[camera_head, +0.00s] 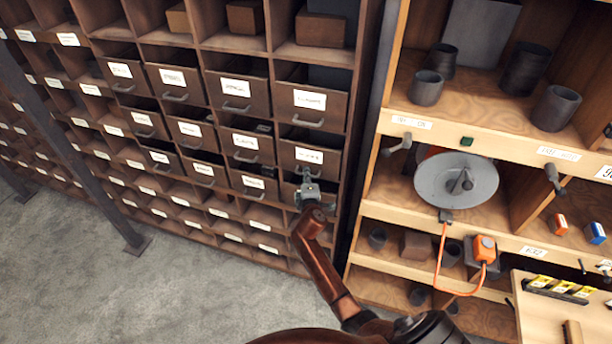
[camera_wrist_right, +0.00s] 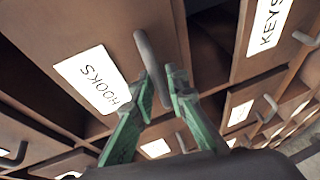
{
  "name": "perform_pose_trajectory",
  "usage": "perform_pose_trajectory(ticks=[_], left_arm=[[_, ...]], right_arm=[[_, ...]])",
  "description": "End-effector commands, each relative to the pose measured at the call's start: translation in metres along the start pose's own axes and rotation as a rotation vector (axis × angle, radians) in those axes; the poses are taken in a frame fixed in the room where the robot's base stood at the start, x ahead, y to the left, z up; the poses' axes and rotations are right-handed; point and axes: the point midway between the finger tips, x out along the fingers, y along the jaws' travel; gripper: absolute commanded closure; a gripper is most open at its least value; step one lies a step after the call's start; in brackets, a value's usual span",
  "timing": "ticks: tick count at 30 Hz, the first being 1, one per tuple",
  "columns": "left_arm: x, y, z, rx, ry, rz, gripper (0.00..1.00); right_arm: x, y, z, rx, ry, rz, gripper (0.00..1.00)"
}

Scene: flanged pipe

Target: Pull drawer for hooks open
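The hooks drawer (camera_wrist_right: 72,38) is brown, with a white label reading HOOKS (camera_wrist_right: 94,78), and fills the left of the right wrist view. Its grey bar handle (camera_wrist_right: 148,58) runs down toward my right gripper (camera_wrist_right: 160,82). The green fingers are apart, one on each side of the handle's lower end; firm contact cannot be told. In the head view my right gripper (camera_head: 309,180) is just below a labelled drawer front (camera_head: 309,156) and partly covers its handle. How far that drawer is out cannot be told. My left gripper is not in view.
A KEYS drawer (camera_wrist_right: 262,28) is beside it, with a dark gap between. Other labelled drawers (camera_head: 236,90) surround it closely. Grey floor (camera_head: 80,270) is clear at lower left.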

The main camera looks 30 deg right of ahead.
Motion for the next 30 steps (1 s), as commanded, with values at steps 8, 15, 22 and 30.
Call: perform_pose_trajectory(ticks=[8, 15, 22, 30], left_arm=[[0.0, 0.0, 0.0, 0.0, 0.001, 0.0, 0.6], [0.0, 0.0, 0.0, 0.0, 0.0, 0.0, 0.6], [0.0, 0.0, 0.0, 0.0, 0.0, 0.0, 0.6], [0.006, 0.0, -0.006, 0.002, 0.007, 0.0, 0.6]], right_arm=[[0.0, 0.0, 0.0, 0.0, 0.0, -0.001, 1.0], [0.0, -0.001, 0.0, 0.0, 0.0, -0.001, 1.0], [0.0, -0.001, 0.0, 0.0, 0.0, -0.001, 1.0], [-0.007, -0.005, -0.014, 0.004, 0.0, -0.002, 1.0]])
